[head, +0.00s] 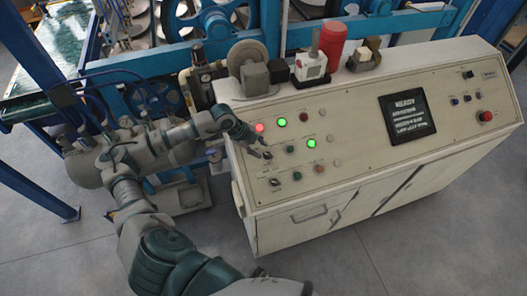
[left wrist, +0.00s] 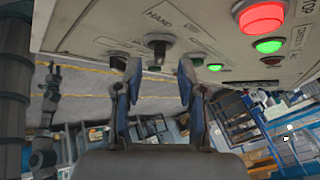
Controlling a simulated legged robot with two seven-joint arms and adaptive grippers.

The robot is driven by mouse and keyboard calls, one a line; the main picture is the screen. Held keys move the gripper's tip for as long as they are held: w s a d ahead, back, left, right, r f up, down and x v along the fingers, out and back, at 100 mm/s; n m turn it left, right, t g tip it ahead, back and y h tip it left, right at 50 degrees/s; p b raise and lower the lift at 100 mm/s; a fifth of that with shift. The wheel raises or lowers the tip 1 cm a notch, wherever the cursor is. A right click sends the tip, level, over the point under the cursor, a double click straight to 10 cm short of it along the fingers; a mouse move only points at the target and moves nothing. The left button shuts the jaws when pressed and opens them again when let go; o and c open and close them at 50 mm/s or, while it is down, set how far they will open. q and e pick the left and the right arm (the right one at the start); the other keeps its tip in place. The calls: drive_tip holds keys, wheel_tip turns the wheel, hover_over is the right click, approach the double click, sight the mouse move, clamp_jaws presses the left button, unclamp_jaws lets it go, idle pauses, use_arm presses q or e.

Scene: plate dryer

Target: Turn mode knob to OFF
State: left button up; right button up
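The left end of the console's sloped panel carries small dark knobs. One dark knob (head: 267,154) is just beyond my left gripper (head: 252,141). In the left wrist view, a dark knob (left wrist: 158,49) under a label that seems to read "HAND" lies ahead of my left gripper (left wrist: 160,68). The two fingers are apart, one to each side of the knob, with nothing held between them. I cannot tell whether either finger touches it. Another dark knob (head: 275,182) sits lower on the panel. Which one is the mode knob is unclear. My right gripper is not in view.
Lit red (head: 259,127) and green (head: 282,122) lamps are close to the gripper. The console (head: 350,120) has a dark screen (head: 407,116) and a red button (head: 486,116) at right. Small devices stand on its top edge. Blue machinery is behind; grey floor is clear in front.

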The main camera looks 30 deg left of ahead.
sight(265, 154)
use_arm(q)
drive_tip(key=d+f, duration=0.1)
drive_tip(key=w+d+f, duration=0.1)
drive_tip(key=d+f, duration=0.1)
drive_tip(key=shift+w, duration=0.15)
drive_tip(key=shift+f, duration=0.25)
drive_tip(key=shift+w+a+f, duration=0.1)
drive_tip(key=shift+a+f, duration=0.25)
drive_tip(key=shift+a, duration=0.65)
drive_tip(key=shift+c, duration=0.5)
drive_tip(key=c, duration=0.4)
drive_tip(key=shift+d, duration=0.2)
clamp_jaws()
drive_tip(key=shift+d, duration=0.3)
